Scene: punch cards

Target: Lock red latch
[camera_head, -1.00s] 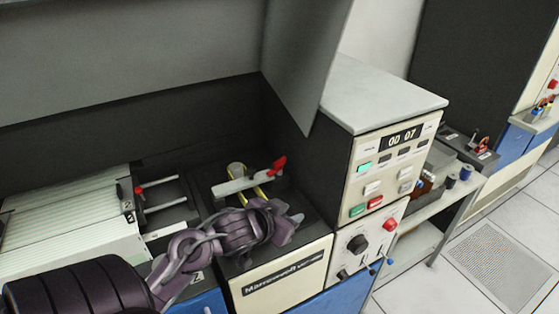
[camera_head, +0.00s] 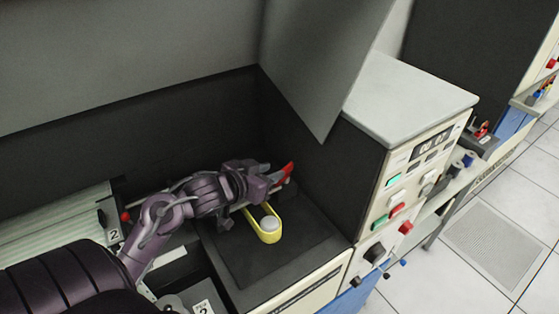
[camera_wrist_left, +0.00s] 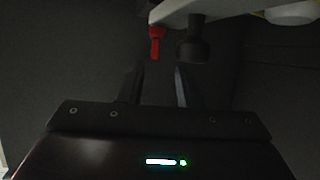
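The red latch handle (camera_head: 288,172) stands at the back of the dark recessed bay, just beyond my left gripper (camera_head: 272,178). In the left wrist view the red handle (camera_wrist_left: 156,42) hangs from a pale bar (camera_wrist_left: 205,9), ahead of and roughly in line with the gap between my fingers (camera_wrist_left: 157,85). The fingers are apart with nothing between them, and the handle looks beyond their tips. In the head view, my gripper and wrist hide most of the bar. My right gripper is not in view.
A yellow loop (camera_head: 265,238) around a white knob (camera_head: 269,223) lies in front of my gripper. A dark knob (camera_wrist_left: 193,46) hangs beside the red handle. A control box (camera_head: 415,105) stands at the right, and a grey hood (camera_head: 130,50) overhangs the bay.

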